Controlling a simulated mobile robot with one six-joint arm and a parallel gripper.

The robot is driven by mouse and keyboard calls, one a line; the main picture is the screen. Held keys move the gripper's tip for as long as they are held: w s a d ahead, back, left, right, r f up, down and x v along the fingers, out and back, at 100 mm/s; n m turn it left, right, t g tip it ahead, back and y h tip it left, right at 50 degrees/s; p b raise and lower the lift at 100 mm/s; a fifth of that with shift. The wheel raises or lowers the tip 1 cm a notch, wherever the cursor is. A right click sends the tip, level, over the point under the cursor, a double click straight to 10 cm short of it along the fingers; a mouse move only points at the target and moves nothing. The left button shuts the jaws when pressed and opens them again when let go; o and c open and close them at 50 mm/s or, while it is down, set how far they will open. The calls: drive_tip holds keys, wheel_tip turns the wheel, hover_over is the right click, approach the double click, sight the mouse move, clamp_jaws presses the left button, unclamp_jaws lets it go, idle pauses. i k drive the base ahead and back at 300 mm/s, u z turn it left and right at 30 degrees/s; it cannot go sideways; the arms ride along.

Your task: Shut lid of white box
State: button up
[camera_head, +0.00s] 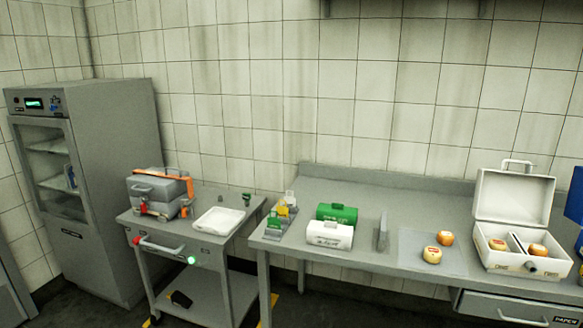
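The white box (525,264) stands near the right end of the long grey table. Its lid (514,197) is open and upright at the back, with a handle (517,163) on its top edge. Two small orange-and-cream cheese wheels lie inside, one in the left compartment (497,244) and one in the right compartment (537,249), with a divider between them. A latch-like part (532,268) is on the box's front. My gripper is not in view.
Two more cheese wheels, (445,238) and (432,254), lie on a pale mat (412,242) left of the box. A grey upright plate (382,231), a green case (337,214) and a white case (325,235) stand further left. A blue object (575,205) is close by at right.

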sight(526, 199)
drive_tip(key=z, duration=4.1)
drive_tip(key=i, duration=0.1)
drive_tip(key=u, duration=2.85)
drive_tip(key=i, duration=0.7)
drive_tip(key=u, duration=0.15)
